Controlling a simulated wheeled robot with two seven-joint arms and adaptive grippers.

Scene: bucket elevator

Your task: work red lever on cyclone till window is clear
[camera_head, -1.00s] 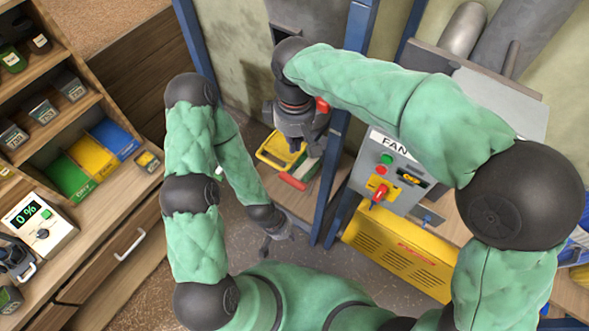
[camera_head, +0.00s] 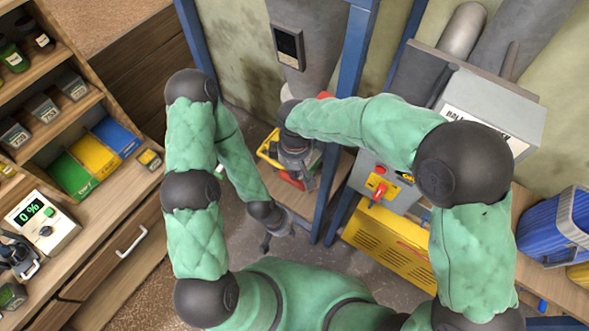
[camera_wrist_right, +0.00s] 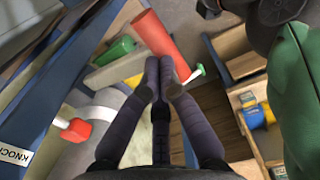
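The cyclone (camera_head: 309,75) is a grey cone at the top middle in the head view. Its small dark-framed window (camera_head: 288,46) looks dark grey inside; its contents are too small to tell. A red lever end (camera_head: 326,95) shows partly behind my right forearm. In the right wrist view the red lever (camera_wrist_right: 75,130) sits on a pale arm at lower left, beside and apart from the fingers. My right gripper (camera_wrist_right: 160,72) has its fingertips together with nothing visible between them; in the head view it hangs below the cyclone. My left gripper (camera_head: 279,239) is low and empty, fingers apart.
A yellow tray (camera_head: 266,153) with a red item lies below my right gripper. Blue posts (camera_head: 345,90) stand close to my right arm. A grey control box with a red switch (camera_head: 377,191) and a yellow cabinet (camera_head: 390,245) stand right. Shelves and a 0 % display (camera_head: 28,212) are left.

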